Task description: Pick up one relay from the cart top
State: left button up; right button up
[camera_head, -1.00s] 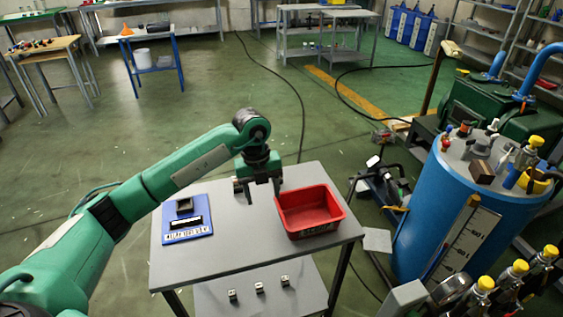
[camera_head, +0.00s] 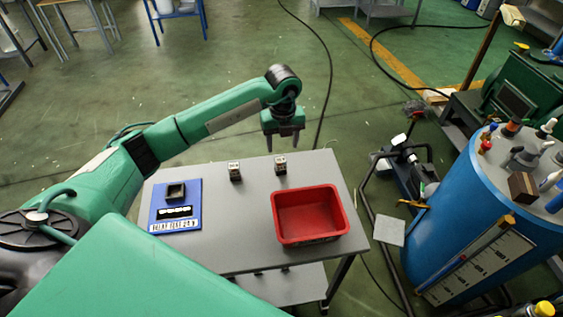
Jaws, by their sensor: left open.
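Two small relays with pale tops and dark bodies stand on the grey cart top (camera_head: 236,235) near its far edge: the left relay (camera_head: 235,171) and the right relay (camera_head: 281,165). My left gripper (camera_head: 284,147) points down with its two fingers apart and empty. It appears just beyond and above the right relay, with a gap between them. I cannot tell its exact height. My right gripper is not in view.
A red bin (camera_head: 309,212) sits on the right of the cart top. A blue board (camera_head: 176,207) with a dark square socket lies on the left. A lower shelf (camera_head: 290,288) shows below. A blue tank (camera_head: 490,220) stands to the right.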

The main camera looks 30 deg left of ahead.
aim_at(280, 160)
pick_arm(q)
jog(key=f, duration=0.2)
jog(key=shift+w+f, duration=0.2)
jog(key=shift+f, duration=0.15)
jog(key=shift+s+f, duration=0.15)
jog(key=shift+f, duration=0.25)
jog(key=f, duration=0.1)
jog(key=f+p, duration=0.1)
jog(key=f, duration=0.1)
jog(key=shift+s+a+f+p, duration=0.2)
jog(key=shift+a+f+p, duration=0.05)
jog(key=shift+f+p, duration=0.15)
jog(key=shift+f, duration=0.5)
jog(key=c, duration=1.1)
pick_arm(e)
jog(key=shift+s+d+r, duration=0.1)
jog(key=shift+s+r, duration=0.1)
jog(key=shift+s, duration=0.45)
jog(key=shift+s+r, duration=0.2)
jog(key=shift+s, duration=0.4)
pick_arm(q)
jog(key=shift+r, duration=0.1)
